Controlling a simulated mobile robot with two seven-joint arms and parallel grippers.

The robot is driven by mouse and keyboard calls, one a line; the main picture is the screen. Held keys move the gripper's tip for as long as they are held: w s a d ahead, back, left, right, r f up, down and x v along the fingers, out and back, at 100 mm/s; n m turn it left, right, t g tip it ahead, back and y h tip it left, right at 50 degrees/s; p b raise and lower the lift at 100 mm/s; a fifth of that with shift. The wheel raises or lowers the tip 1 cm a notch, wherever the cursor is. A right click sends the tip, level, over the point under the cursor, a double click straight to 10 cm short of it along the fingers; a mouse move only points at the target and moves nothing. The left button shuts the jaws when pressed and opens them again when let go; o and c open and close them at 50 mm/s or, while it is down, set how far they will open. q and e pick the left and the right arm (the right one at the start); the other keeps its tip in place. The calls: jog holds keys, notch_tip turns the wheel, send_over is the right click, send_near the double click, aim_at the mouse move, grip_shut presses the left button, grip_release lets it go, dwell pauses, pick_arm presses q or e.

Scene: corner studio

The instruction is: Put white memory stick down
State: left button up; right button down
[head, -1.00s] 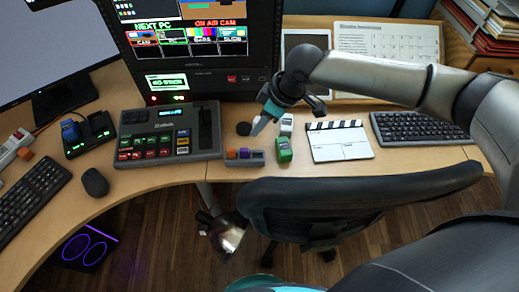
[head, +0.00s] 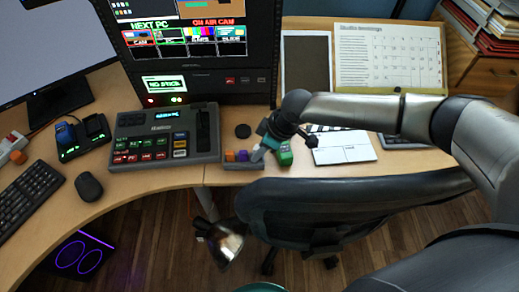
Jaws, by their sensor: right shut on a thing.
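My right gripper (head: 264,146) reaches in from the right over the near edge of the desk. It is shut on the white memory stick (head: 257,154), a small pale piece showing at its tip. The stick is at the right end of a small grey holder (head: 242,166) that carries an orange and a purple stick (head: 242,156). I cannot tell whether the white stick touches the holder. The gripper hides part of the stick. My left gripper is not in view.
A green block (head: 285,156) stands just right of the gripper. A clapperboard (head: 343,148) lies farther right, and a control panel (head: 165,137) stands left of the holder. A dark round puck (head: 243,131) lies behind. A chair (head: 340,205) stands in front of the desk.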

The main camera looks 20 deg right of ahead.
jog(key=shift+f, duration=0.4)
jog(key=c, duration=0.7)
grip_release()
jog(key=shift+r, duration=0.1)
jog(key=shift+r, duration=0.3)
jog(key=p+v, duration=0.3)
jog(key=v, duration=0.9)
jog(key=shift+r, duration=0.1)
